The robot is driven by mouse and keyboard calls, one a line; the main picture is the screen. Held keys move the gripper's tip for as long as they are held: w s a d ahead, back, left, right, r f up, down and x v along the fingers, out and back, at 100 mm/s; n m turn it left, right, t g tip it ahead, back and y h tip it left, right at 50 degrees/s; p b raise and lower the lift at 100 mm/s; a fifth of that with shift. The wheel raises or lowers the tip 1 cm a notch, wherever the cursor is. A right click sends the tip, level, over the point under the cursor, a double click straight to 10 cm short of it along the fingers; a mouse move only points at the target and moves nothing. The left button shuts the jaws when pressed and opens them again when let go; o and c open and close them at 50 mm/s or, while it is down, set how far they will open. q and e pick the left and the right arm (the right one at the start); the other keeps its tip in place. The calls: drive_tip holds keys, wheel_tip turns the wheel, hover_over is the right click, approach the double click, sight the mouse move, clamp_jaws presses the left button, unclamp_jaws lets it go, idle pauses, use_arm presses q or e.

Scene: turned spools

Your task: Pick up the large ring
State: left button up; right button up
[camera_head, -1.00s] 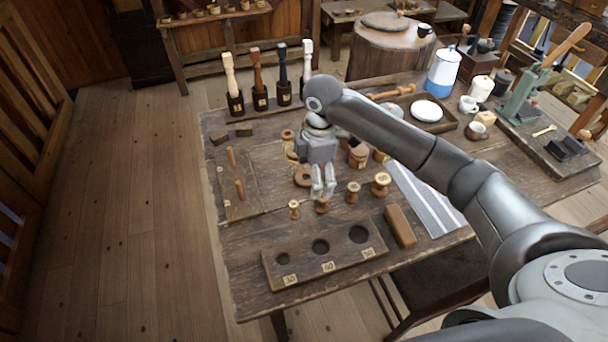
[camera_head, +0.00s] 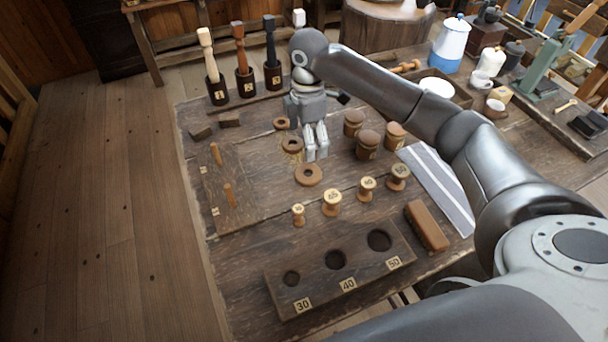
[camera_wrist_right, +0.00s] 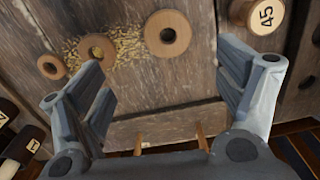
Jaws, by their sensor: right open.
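Three flat brown wooden rings lie in a row on the table. The large ring (camera_head: 308,175) is nearest the front; the middle ring (camera_head: 292,145) and the small ring (camera_head: 281,123) lie behind it. My right gripper (camera_head: 316,154) is open and empty, pointing down just behind and right of the large ring in the head view. In the right wrist view the large ring (camera_wrist_right: 168,33) shows whole, a little beyond the open fingertips (camera_wrist_right: 160,57). The middle ring (camera_wrist_right: 97,49) is near the left finger, and the small ring (camera_wrist_right: 52,66) is further left. My left gripper is out of view.
Several numbered spools (camera_head: 332,202) stand in front of the large ring. A block with three holes (camera_head: 318,285) lies at the front edge. Lidded wooden pots (camera_head: 368,144) stand right of the gripper. A pegged board (camera_head: 235,205) lies left. Yellow shavings (camera_wrist_right: 128,47) lie around the middle ring.

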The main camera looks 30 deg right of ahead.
hover_over(308, 169)
drive_tip(key=f, duration=0.4)
drive_tip(key=shift+s+a+f, duration=0.2)
drive_tip(key=shift+s+f, duration=0.1)
drive_tip(key=shift+f, duration=0.65)
drive_tip(key=f, duration=0.3)
drive_tip(key=shift+s+a+f+p, duration=0.1)
drive_tip(key=shift+s+f+p, duration=0.15)
drive_tip(key=shift+s+p, duration=0.1)
drive_tip(key=shift+w+f, duration=0.1)
drive_tip(key=shift+f, duration=0.5)
drive_tip(key=c, duration=1.1)
drive_tip(key=shift+r, duration=0.1)
